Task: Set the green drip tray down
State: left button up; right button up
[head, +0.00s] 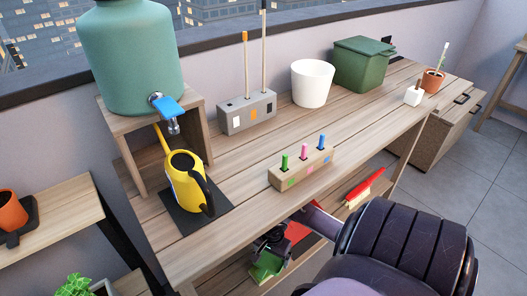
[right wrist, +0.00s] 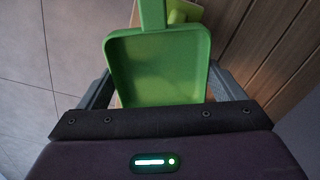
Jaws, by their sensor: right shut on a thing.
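The green drip tray (right wrist: 158,70) is a shallow square pan with a short handle, seen close up in the right wrist view. My right gripper (head: 271,242) is shut on it, with a grey finger at either side of the pan. In the head view only a small part of the tray (head: 265,270) shows below the gripper, low in front of the workbench near the lower shelf. I cannot tell whether the tray touches the shelf. My left gripper is not in view.
The bench (head: 235,165) holds a green dispenser (head: 130,60) on a stand, a yellow watering can (head: 184,185) on a dark mat, a peg block (head: 302,168), a white pot (head: 312,84) and a green bin (head: 362,64). A red brush (head: 365,187) lies on the lower shelf.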

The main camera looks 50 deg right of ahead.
jog(key=shift+a, duration=0.3)
jog(key=b, duration=0.3)
send_near(225, 295)
jog(key=d, duration=0.1)
jog(key=shift+w+a+f+b, duration=0.1)
jog(key=shift+a+f+b, duration=0.15)
jog(key=shift+f+b, duration=0.4)
jog(key=shift+a+f+b, duration=0.2)
jog(key=shift+f+b, duration=0.3)
jog(key=shift+f, duration=0.4)
notch_tip(225, 295, down, 3)
jog(key=b, duration=0.3)
jog(key=shift+f, duration=0.25)
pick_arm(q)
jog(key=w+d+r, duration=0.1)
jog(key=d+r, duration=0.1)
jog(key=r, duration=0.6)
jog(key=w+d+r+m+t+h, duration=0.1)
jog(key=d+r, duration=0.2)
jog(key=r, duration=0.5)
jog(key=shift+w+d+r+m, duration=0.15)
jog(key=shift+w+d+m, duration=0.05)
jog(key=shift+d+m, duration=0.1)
